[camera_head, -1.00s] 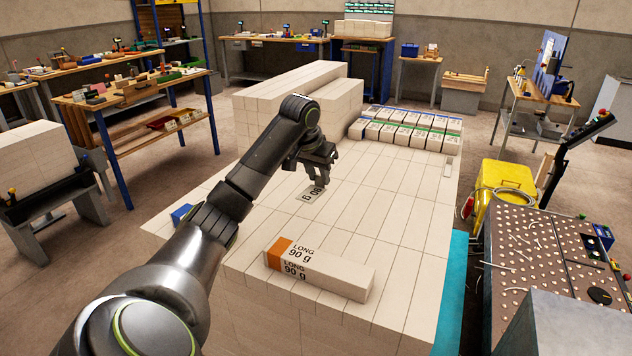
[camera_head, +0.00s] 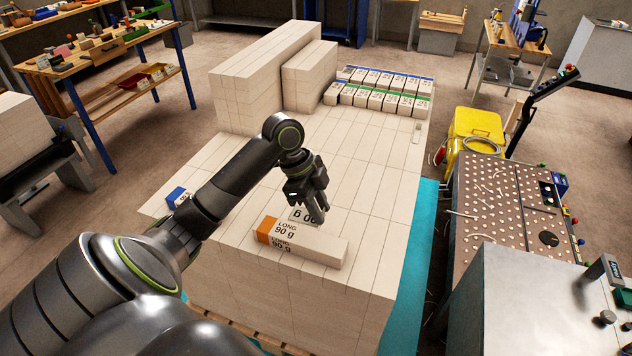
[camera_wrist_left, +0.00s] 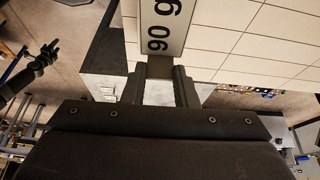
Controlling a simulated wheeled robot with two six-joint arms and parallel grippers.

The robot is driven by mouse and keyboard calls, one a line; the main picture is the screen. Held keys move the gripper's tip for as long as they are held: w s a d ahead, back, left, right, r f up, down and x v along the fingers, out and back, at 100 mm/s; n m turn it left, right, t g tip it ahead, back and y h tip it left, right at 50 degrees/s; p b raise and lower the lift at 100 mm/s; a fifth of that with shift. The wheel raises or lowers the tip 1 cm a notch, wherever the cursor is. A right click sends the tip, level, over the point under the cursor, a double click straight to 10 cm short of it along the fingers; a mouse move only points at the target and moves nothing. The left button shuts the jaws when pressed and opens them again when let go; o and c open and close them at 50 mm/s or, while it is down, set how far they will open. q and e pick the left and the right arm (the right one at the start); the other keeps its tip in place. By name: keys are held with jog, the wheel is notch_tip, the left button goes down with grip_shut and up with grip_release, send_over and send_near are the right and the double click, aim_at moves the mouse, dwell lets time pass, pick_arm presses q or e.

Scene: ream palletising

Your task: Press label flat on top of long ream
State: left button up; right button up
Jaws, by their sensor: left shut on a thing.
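The long ream (camera_head: 320,247) is a white block with an orange end band and "LONG 90 g" print, lying on the front part of the pallet stack. My left gripper (camera_head: 308,207) is above and just behind it, pointing down. It is shut on the label (camera_head: 300,216), a white piece with dark "90 g" print, held by its edge. The label shows large in the left wrist view (camera_wrist_left: 163,27), beyond the fingertips (camera_wrist_left: 160,72). I cannot tell whether the label touches the ream.
The stack top (camera_head: 350,180) is mostly bare and flat. Taller white stacks (camera_head: 265,70) stand at the back left, with rows of small reams (camera_head: 385,90) beside them. A blue-ended piece (camera_head: 177,196) lies at the left edge. A perforated table (camera_head: 510,215) stands at right.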

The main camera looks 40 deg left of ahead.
pick_arm(q)
jog(key=shift+s+d+m, duration=0.3)
jog(key=shift+r+p, duration=0.2)
jog(key=shift+p, duration=0.3)
notch_tip(320, 180, down, 2)
jog(key=shift+b, duration=0.8)
jog(key=shift+f+b, duration=1.2)
jog(key=shift+f, duration=0.75)
jog(key=shift+p, duration=0.3)
